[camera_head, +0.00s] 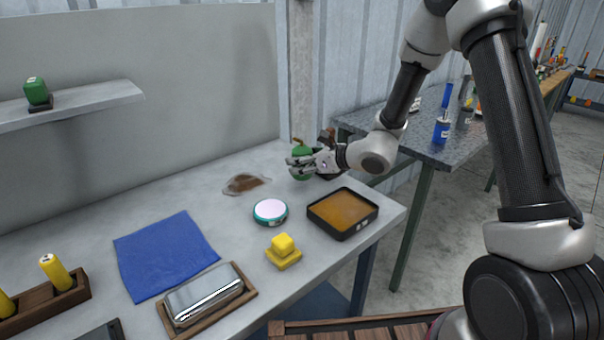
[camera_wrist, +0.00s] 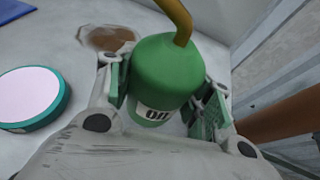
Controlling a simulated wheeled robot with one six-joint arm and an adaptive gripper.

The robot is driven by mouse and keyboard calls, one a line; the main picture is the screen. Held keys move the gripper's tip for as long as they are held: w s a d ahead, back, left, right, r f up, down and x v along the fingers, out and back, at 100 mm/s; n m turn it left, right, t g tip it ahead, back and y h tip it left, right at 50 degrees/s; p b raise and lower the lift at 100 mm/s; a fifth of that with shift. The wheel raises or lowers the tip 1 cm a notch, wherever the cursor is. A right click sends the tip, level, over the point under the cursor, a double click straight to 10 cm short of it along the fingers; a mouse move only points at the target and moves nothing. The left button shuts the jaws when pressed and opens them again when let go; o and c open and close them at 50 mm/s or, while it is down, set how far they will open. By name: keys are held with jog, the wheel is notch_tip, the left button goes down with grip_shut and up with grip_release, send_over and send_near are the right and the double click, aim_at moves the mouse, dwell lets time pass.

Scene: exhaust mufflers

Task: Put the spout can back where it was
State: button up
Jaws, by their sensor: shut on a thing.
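The spout can is a green can with an "OIL" label and a brownish-yellow spout. In the wrist view the spout can (camera_wrist: 165,72) stands between my two fingers, which are closed on its sides. In the head view the spout can (camera_head: 302,155) shows at the back of the bench near the wall post, partly hidden by my gripper (camera_head: 303,165). My gripper (camera_wrist: 168,100) is shut on it. The can looks about upright. I cannot tell whether its base touches the bench.
A brown stain (camera_head: 245,183) lies left of the can. A round teal-rimmed tin (camera_head: 270,211), a black tray of amber liquid (camera_head: 343,231) and a yellow block (camera_head: 284,260) stand nearer. A blue cloth (camera_head: 165,253) and a muffler (camera_head: 204,293) lie left. A green can (camera_head: 37,91) sits on the shelf.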

jog(key=shift+f, duration=1.8)
jog(key=shift+f, duration=0.1)
jog(key=o, duration=1)
